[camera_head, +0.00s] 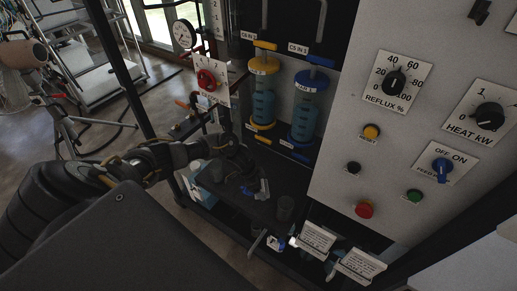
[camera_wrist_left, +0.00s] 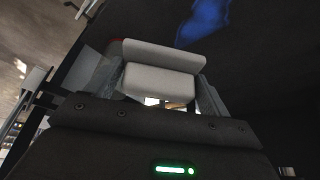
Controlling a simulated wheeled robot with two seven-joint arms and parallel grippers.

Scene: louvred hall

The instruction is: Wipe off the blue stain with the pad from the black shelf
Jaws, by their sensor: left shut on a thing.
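The black shelf (camera_head: 310,187) runs below the columns in the head view and fills the dark upper part of the left wrist view (camera_wrist_left: 255,70). My left gripper (camera_wrist_left: 160,95) is shut on a pale grey pad (camera_wrist_left: 158,54), held between its two fingers. The blue stain (camera_wrist_left: 204,22) lies on the shelf just beyond the pad's upper right edge in the wrist view. In the head view a small blue patch (camera_head: 248,190) shows at the tip of my left arm, and the pad is hard to make out. My right gripper is not in view.
Blue column vessels (camera_head: 305,115) rise behind. A control panel (camera_head: 425,150) with knobs and buttons is at right. A red valve wheel (camera_head: 207,80) is at upper left. White label cards (camera_head: 318,237) stand in front.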

